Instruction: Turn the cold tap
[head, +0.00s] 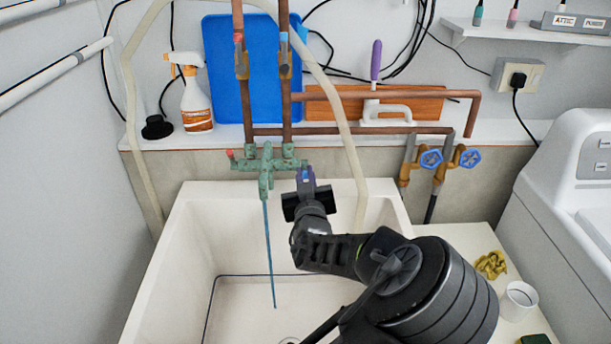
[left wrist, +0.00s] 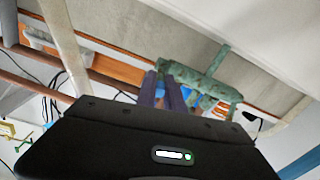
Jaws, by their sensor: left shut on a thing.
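The green tap body (head: 265,161) is on copper pipes above the sink, with a red handle (head: 230,154) at its left end. Its right end, where the cold handle would be, is covered by my left gripper (head: 306,180). In the left wrist view the purple fingers (left wrist: 163,91) meet one end of the green tap (left wrist: 205,82). A thin blue line (head: 269,250), like a stream of water, runs from the spout down into the sink. My right gripper is not in view.
The white sink (head: 190,255) lies below the tap. Two blue valve wheels (head: 431,159) (head: 470,158) are to the right. A pale hose (head: 352,150) hangs close behind my gripper. A spray bottle (head: 195,100) stands on the ledge. A white cup (head: 518,300) is at right.

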